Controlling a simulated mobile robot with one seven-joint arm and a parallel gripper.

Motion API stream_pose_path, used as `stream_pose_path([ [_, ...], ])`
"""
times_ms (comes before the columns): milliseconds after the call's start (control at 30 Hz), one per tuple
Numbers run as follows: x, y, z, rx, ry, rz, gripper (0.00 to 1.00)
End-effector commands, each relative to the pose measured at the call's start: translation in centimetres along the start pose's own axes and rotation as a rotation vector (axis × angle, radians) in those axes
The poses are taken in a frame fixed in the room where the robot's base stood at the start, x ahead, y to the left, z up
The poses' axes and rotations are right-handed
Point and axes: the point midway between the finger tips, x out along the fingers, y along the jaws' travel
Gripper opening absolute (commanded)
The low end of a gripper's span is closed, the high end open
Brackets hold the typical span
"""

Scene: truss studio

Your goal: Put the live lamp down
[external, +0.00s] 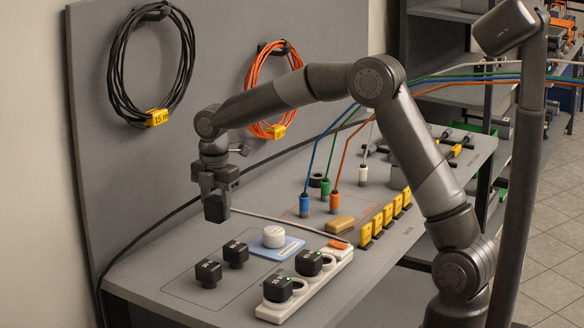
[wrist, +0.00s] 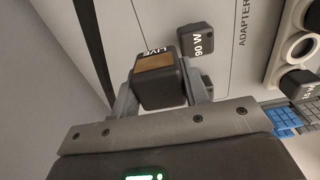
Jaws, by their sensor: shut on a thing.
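The live lamp is a dark block marked LIVE with a tan panel (wrist: 155,62). My gripper (external: 214,188) is shut on it, and in the wrist view the block sits between the two fingers. In the external view the lamp (external: 216,208) hangs below the fingers, above the left part of the grey bench (external: 160,262), apart from the surface. The fingers hide part of its sides.
Two black adapters (external: 236,254) stand in an outlined area nearby; one marked 90 W (wrist: 196,40) is close to the lamp. A white power strip (external: 330,268) holds more adapters. A white round object (external: 273,236) sits on a blue pad. Cabled plugs (external: 305,205) stand behind.

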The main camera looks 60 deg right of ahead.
Motion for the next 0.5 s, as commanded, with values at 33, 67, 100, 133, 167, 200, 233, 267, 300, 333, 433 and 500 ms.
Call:
stream_pose_path([
  [33,0.6,0.3,-1.0,-0.007,0.001,-0.002,0.18],
  [67,1.0,0.5,-1.6,-0.007,0.001,-0.002,0.18],
  [100,1.6,0.8,-2.4,-0.006,0.000,-0.003,0.18],
  [133,2.0,1.1,-3.1,-0.007,0.000,-0.003,0.18],
  [167,2.4,1.3,-3.7,-0.006,0.000,-0.003,0.18],
  [200,3.0,1.7,-4.6,-0.007,0.000,-0.002,0.18],
  [233,3.4,2.0,-5.2,-0.006,0.000,-0.001,0.18],
  [267,3.8,2.2,-5.9,-0.005,0.000,-0.002,0.18],
  [300,4.3,2.5,-6.7,-0.005,0.000,-0.002,0.18],
  [333,4.7,2.8,-7.2,-0.004,0.000,-0.002,0.18],
  [433,5.7,3.4,-8.8,-0.003,0.000,-0.002,0.18],
  [500,6.1,3.7,-9.5,-0.001,0.000,0.000,0.18],
])
